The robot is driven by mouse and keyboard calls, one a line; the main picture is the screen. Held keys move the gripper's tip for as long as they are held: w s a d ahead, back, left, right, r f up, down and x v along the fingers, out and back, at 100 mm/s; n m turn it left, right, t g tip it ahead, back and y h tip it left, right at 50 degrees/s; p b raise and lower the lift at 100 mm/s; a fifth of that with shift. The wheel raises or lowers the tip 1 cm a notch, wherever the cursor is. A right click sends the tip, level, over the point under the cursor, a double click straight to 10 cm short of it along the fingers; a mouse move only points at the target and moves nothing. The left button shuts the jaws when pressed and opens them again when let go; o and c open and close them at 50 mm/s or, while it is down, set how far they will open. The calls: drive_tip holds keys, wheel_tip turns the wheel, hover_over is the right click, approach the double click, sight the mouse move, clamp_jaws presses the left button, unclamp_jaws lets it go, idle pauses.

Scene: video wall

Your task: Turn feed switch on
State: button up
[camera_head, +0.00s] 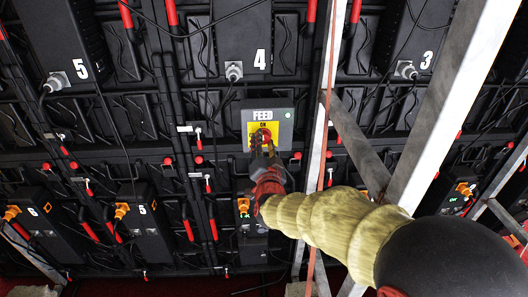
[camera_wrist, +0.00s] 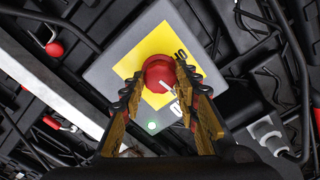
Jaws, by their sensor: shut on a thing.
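The feed switch box (camera_head: 285,132) is grey with a "FEED" label and a yellow plate marked "ON", in the upper middle of the head view. In the wrist view the box (camera_wrist: 104,76) appears tilted. A small green light (camera_wrist: 152,126) glows on the box. My gripper (camera_head: 264,150) reaches up to the knob from below. In the wrist view its fingers (camera_wrist: 158,88) are shut on the knob, one on each side. The fingers hide part of the plate and lettering.
Black panel backs with red handles and cables surround the switch. Numbered black boxes, including 4 (camera_head: 243,40) and 5 (camera_head: 62,45), hang above. A pale metal beam (camera_head: 455,95) and diagonal braces stand to the right, close to my arm.

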drive_tip(key=shift+f+m+b, duration=0.15)
drive_tip(key=shift+m+b, duration=0.5)
drive_tip(key=shift+m, duration=0.05)
drive_tip(key=o, duration=1.1)
drive_tip(key=shift+o, duration=0.3)
drive_tip(key=s, duration=1.2)
